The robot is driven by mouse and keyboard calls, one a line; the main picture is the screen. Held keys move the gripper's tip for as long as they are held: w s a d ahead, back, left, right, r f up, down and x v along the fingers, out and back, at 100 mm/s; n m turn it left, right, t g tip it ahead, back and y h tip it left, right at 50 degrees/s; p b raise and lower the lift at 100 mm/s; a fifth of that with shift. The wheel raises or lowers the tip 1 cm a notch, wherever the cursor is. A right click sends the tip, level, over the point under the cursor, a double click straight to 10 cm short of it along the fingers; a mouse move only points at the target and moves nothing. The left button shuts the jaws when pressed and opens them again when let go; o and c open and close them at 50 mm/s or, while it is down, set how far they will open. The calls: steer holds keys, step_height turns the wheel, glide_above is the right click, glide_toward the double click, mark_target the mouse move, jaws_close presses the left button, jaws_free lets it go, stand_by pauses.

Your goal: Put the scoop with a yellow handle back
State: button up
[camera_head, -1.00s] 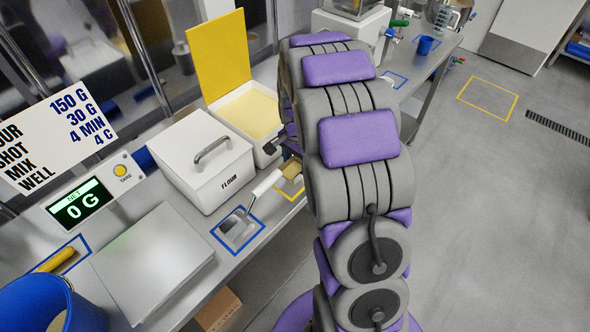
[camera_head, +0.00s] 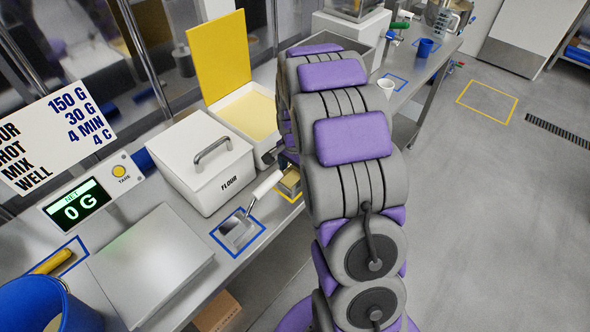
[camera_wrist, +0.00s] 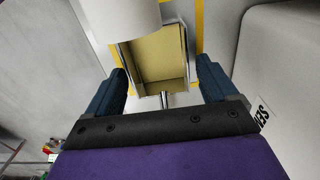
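A metal scoop (camera_wrist: 155,62) with a tan-looking inside lies within a yellow tape outline (camera_wrist: 199,20) in the wrist view. Its neck runs back between my fingers, and its handle is hidden behind my gripper body. In the head view the scoop (camera_head: 290,181) shows at the table's front edge beside my arm, over the yellow outline. My gripper (camera_wrist: 163,88) has its two blue fingers wide apart, one on each side of the scoop's near end, with a gap to each side. No grip on the scoop is visible.
A white-handled scoop (camera_head: 267,185) rests in a blue outline, close to the metal scoop. The flour bin (camera_head: 205,165) and an open bin with a yellow lid (camera_head: 219,55) stand behind. A white cup (camera_head: 387,87) stands farther along. The floor on the right is clear.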

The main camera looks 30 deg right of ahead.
steer(key=shift+o, duration=0.3)
step_height(320, 180, up, 12)
steer(key=p, duration=0.3)
steer(key=s+a+r+n, duration=0.4)
steer(key=s+a, duration=0.1)
steer(key=s, duration=0.3)
steer(key=s+a+r+n, duration=0.3)
steer(key=s+a, duration=0.2)
steer(key=s, duration=0.3)
steer(key=s+a+n+g, duration=0.1)
steer(key=s+a+n, duration=0.1)
steer(key=s, duration=0.6)
steer(key=s+a+n, duration=0.3)
steer(key=s+n, duration=0.2)
steer(key=s, duration=0.3)
steer(key=shift+s+r+g, duration=0.25)
steer(key=shift+r+g, duration=0.05)
steer(key=shift+g, duration=0.1)
